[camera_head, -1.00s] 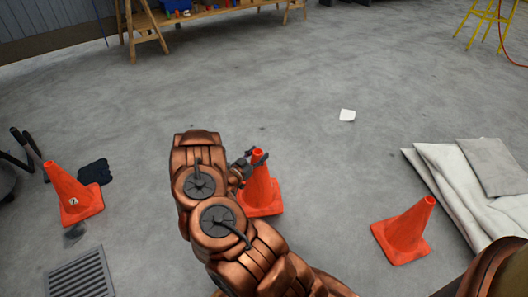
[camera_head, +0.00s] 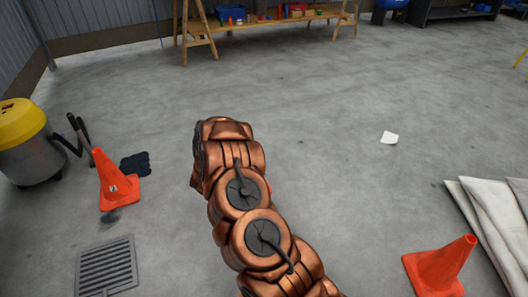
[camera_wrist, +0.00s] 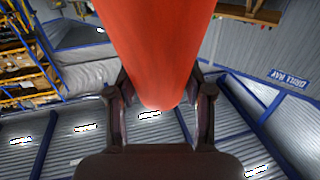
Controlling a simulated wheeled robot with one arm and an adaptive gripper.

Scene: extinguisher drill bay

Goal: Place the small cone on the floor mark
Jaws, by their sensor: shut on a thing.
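My gripper (camera_wrist: 160,98) is shut on an orange cone (camera_wrist: 155,45), which fills the upper middle of the wrist view between the two fingers. In the head view my copper arm hides the gripper and nearly all of this cone. How high the held cone is above the floor cannot be told.
A wooden bench (camera_head: 265,22) stands at the back; mid-floor is clear.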

